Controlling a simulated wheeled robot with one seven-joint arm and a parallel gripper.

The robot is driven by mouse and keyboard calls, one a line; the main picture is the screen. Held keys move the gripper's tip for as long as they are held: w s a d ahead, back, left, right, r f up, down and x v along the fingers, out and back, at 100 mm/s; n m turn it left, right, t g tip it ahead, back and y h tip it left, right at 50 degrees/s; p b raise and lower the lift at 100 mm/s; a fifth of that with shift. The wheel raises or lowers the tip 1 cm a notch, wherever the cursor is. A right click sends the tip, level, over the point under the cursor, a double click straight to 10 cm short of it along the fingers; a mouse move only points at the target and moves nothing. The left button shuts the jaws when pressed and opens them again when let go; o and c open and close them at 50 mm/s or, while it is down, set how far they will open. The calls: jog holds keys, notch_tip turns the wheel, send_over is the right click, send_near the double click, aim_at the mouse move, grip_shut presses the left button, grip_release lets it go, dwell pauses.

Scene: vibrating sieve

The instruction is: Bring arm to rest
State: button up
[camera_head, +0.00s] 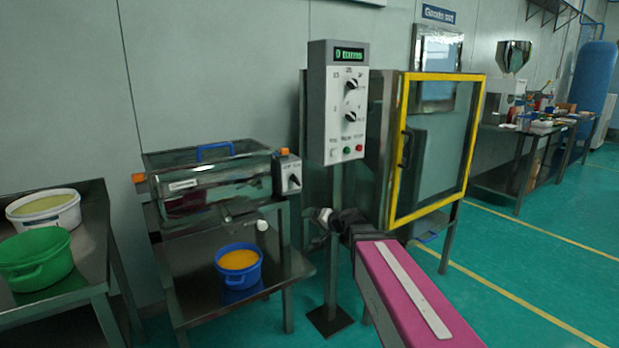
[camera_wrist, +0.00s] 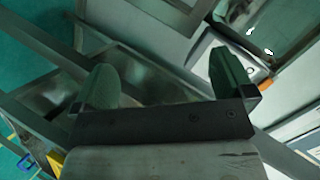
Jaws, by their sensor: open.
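My gripper (camera_wrist: 165,85) shows in the wrist view with its two fingers spread wide apart and nothing between them. In the head view my arm, with a magenta cover, reaches in from the bottom right. Its dark wrist end is in front of the control panel's post, and the fingers are hard to make out there. The vibrating sieve (camera_head: 215,185) is a metal box with a blue handle on a metal table, left of my arm.
A control panel (camera_head: 338,105) stands on a post close to my wrist. A yellow-framed glass cabinet door (camera_head: 435,145) is behind my arm. A blue bucket (camera_head: 239,266) of orange material sits under the sieve. White (camera_head: 42,211) and green (camera_head: 38,257) containers stand at left. Floor at right is clear.

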jog(key=s+d+f+n+g+h, duration=0.2)
jog(key=s+d+f+g+h, duration=0.7)
jog(key=s+d+f, duration=0.7)
jog(key=s+f, duration=0.3)
jog(key=shift+s+d+f+n, duration=0.2)
jog(key=shift+s+f+n, duration=0.05)
jog(key=shift+s+n, duration=0.05)
